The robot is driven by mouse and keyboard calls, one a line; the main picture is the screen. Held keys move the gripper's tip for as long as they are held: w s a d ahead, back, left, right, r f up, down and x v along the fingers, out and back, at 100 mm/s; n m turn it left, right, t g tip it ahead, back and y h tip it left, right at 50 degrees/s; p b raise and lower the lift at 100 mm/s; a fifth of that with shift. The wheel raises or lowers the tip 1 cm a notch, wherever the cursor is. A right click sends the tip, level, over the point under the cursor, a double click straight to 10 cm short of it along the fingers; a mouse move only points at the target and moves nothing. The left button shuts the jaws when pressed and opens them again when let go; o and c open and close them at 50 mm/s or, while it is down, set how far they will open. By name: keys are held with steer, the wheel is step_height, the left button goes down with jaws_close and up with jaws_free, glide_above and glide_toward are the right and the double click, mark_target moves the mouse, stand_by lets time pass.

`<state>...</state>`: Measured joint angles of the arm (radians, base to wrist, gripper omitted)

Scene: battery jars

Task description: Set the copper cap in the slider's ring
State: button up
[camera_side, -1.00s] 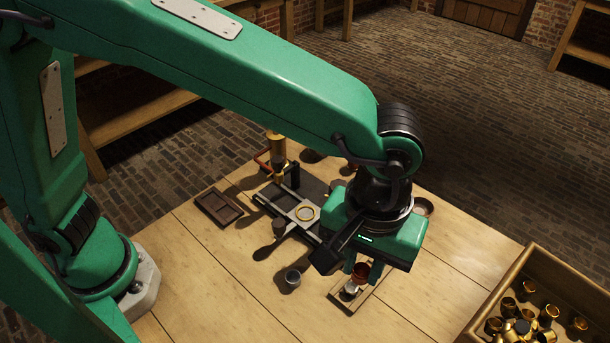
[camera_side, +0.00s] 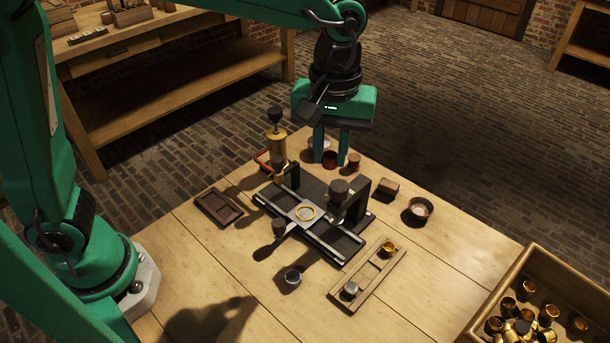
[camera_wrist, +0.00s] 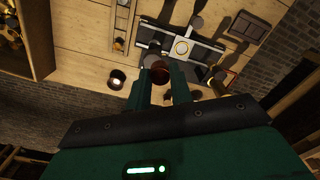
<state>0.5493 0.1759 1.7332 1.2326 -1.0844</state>
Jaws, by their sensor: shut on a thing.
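My gripper (camera_side: 331,158) is shut on the reddish copper cap (camera_side: 330,159) and holds it up over the back part of the table. In the wrist view the cap (camera_wrist: 160,75) sits between my two green fingertips (camera_wrist: 160,83). The slider (camera_side: 283,232) is a grey crossbar with a handle, lying on a dark press base (camera_side: 334,240). The ring (camera_wrist: 181,47) also shows in the wrist view, beyond the cap. The cap is apart from the ring.
Dark posts and a round press head (camera_side: 339,187) rise over the base beside the ring. A brass pump bottle (camera_side: 277,147) stands behind. A wooden rack (camera_side: 368,274) holds a brass and a silver cap. A bowl (camera_side: 420,209) and crate of brass cups (camera_side: 572,289) are right.

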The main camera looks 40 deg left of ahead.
steer(key=w+a+n, duration=0.1)
steer(key=w+a, duration=0.1)
steer(key=a, duration=0.6)
glide_above(306, 213)
step_height(306, 213, down, 13)
steer(key=shift+f, duration=0.25)
steer(key=shift+f, duration=2.65)
steer(key=shift+f, duration=0.6)
steer(key=o, duration=0.7)
steer(key=shift+c, duration=0.2)
steer(key=shift+r, duration=0.15)
